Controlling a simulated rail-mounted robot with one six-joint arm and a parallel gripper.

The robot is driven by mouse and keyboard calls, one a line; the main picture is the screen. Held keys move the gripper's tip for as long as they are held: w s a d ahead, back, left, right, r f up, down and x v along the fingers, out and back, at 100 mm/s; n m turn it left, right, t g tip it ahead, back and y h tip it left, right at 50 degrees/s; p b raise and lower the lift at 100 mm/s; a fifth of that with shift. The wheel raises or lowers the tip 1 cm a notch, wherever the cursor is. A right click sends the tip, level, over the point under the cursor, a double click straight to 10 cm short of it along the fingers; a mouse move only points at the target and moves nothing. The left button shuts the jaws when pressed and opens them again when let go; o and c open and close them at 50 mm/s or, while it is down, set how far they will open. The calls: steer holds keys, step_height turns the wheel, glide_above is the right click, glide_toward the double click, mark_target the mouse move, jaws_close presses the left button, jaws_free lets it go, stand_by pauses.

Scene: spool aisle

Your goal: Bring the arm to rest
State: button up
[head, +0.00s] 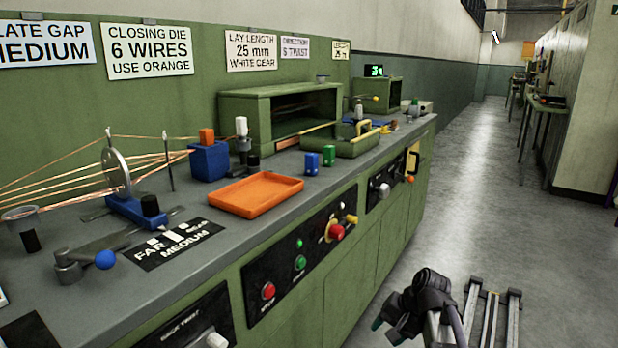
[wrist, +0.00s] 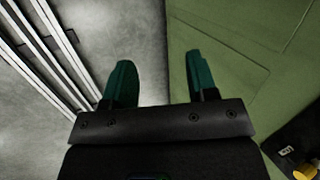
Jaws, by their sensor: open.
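My gripper (wrist: 161,85) shows in the wrist view with its two green-tipped fingers apart and nothing between them. It points down past the green cabinet front toward the grey floor. In the head view my arm is folded low at the bottom right, out in the aisle beside the bench, and a green fingertip (head: 377,323) shows at its left side. The gripper is apart from the bench and touches nothing that I can see.
The green bench (head: 312,225) runs along the left, with an orange tray (head: 256,196), a blue block (head: 209,161) and a red knob (head: 337,231) on its front panel. Floor rails (head: 492,315) lie at the lower right. The aisle floor (head: 480,190) is clear.

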steer(key=s+a+f+n+g+h, duration=0.1)
steer(key=s+a+n+h, duration=0.15)
steer(key=s, duration=0.45)
steer(key=s+a+f+n+g+h, duration=0.1)
steer(key=s+n+h, duration=0.2)
steer(key=s, duration=0.3)
step_height(320, 180, up, 38)
steer(key=p, duration=3.8)
steer(key=shift+w+d, duration=0.2)
steer(key=shift+w, duration=0.2)
steer(key=shift+r+y, duration=0.15)
steer(key=shift+y, duration=0.1)
